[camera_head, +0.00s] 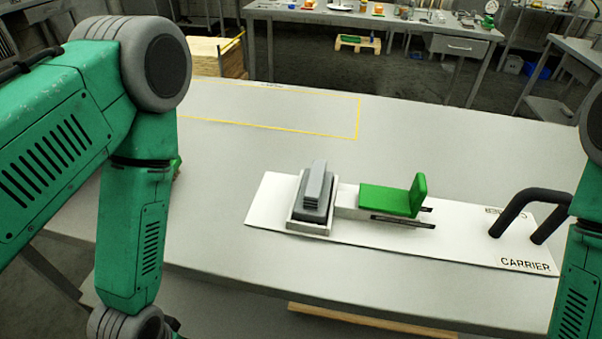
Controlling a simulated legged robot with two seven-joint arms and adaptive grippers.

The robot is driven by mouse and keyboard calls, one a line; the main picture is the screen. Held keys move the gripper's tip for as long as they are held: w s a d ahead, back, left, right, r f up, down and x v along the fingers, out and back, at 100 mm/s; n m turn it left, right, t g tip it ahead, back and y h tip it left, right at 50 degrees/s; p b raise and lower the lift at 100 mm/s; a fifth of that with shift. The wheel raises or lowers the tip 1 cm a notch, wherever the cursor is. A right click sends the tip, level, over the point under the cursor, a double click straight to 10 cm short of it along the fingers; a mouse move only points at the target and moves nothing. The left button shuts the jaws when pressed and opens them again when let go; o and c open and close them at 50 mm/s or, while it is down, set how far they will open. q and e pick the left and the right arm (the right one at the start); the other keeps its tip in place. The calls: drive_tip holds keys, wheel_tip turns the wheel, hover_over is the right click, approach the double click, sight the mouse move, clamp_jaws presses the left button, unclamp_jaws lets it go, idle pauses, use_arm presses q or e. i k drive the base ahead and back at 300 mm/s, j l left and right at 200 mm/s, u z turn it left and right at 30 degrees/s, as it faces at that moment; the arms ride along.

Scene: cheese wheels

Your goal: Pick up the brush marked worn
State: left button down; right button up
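A white board (460,249) printed CARRIER lies on the grey table. On its left part, a grey block with a stepped top (318,188) sits in a shallow light-framed tray (308,228). Right of it is a green L-shaped piece (393,199) with an upright end, over a metal bar with dark slots. A black arched handle (528,204) stands at the board's right end. I can read no "worn" mark, and I cannot tell which piece is the brush. My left arm comes down at the left and my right arm at the right edge; both grippers are out of frame.
A yellow outlined area (357,120) on the table behind the board is mostly bare. A small green thing (177,166) is largely hidden behind my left arm. Wooden sheets (215,57) stand beyond the table. A cluttered bench (372,17) is farther back.

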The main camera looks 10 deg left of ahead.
sight(311, 203)
drive_tip(key=k+l+z, duration=0.15)
drive_tip(key=z, duration=0.25)
drive_tip(key=l+z, duration=0.35)
drive_tip(key=k+l+z, duration=0.15)
drive_tip(key=z, duration=0.25)
drive_tip(key=l+z, duration=0.35)
